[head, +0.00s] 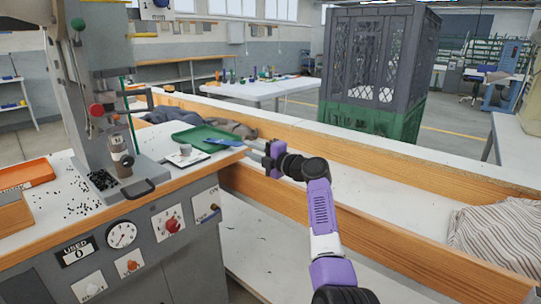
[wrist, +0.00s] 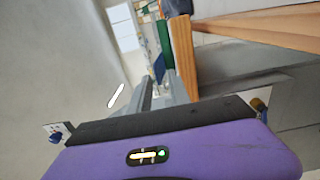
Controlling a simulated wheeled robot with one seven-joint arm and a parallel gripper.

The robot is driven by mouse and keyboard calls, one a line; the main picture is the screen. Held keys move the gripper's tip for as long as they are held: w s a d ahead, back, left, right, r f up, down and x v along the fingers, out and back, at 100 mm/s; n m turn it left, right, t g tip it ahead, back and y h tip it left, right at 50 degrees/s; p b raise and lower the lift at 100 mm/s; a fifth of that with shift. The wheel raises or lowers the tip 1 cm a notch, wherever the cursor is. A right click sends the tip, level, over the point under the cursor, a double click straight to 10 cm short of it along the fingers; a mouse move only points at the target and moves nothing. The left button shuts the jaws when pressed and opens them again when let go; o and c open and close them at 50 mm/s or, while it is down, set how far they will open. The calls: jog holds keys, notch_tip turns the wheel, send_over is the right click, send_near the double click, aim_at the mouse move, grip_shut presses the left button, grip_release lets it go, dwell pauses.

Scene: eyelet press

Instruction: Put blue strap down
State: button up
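The blue strap (head: 222,142) extends over the green tray (head: 184,136), which lies on the press table. It also shows as a blue strip at the fingertips in the wrist view (wrist: 159,68). My gripper (head: 250,147) reaches in from the right at the table's corner, its fingers pointing left toward the tray. The fingers (wrist: 162,93) appear close together on the strap's near end. Whether the strap touches the tray is hard to tell.
An orange tray (head: 25,174) is at far left. A wooden-edged bench with grey cloth (head: 232,128) runs behind; striped cloth (head: 500,234) lies right.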

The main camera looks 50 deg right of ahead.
jog(key=s, duration=0.9)
jog(key=shift+s+a, duration=0.3)
jog(key=shift+f, duration=0.1)
